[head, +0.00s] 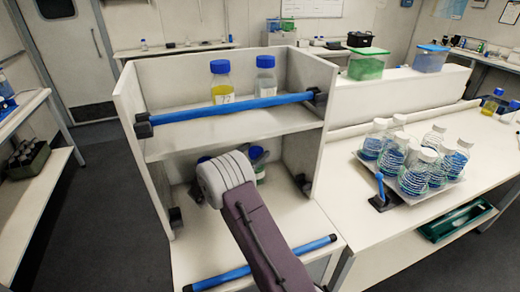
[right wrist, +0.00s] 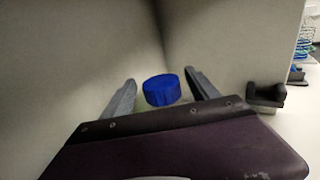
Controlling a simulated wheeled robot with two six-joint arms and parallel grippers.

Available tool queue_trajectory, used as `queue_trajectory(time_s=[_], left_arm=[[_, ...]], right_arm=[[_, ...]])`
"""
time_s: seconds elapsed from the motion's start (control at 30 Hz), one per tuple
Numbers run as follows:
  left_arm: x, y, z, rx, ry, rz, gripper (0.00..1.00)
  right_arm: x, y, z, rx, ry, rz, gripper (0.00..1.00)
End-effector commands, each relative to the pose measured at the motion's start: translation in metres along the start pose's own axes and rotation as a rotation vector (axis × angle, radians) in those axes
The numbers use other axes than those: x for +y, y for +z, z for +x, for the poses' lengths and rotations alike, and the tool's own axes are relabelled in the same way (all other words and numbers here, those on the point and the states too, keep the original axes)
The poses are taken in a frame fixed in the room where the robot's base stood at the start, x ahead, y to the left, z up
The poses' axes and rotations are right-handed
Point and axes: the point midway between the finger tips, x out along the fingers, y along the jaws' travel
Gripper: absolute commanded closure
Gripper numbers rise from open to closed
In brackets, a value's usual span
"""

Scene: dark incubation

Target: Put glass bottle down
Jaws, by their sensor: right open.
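A glass bottle with a blue cap (right wrist: 162,90) stands in the lower compartment of the white shelf unit (head: 128,110). In the right wrist view the cap shows between the two fingers of my right gripper (right wrist: 160,80), with a gap on each side. The gripper is open, and my gripper body hides most of the bottle below the cap. In the head view my right arm reaches into this compartment and largely covers the bottle. Two more blue-capped bottles stand on the upper shelf, one with yellow liquid (head: 222,92) and one greyish (head: 266,80). My left gripper is out of view.
Blue rails (head: 230,108) run across the shelf fronts. Walls of the unit rise close around my right gripper. On the bench at right, a tray (head: 455,185) holds several flasks with blue liquid. Green (head: 367,66) and blue-lidded (head: 430,60) boxes stand behind.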

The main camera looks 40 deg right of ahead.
Motion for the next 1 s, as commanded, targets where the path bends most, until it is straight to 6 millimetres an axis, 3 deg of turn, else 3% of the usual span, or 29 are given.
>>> queue_trajectory(time_s=[0.2, 0.4, 1.0], left_arm=[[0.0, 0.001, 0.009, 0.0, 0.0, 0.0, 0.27], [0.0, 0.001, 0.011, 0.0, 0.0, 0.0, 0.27], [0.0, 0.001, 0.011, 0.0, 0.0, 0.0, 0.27]], right_arm=[[0.001, -0.001, -0.051, -0.001, 0.004, 0.001, 0.31], [0.0, 0.0, -0.075, -0.001, 0.001, 0.002, 0.31], [0.0, 0.0, -0.078, -0.001, -0.001, 0.001, 0.31]])
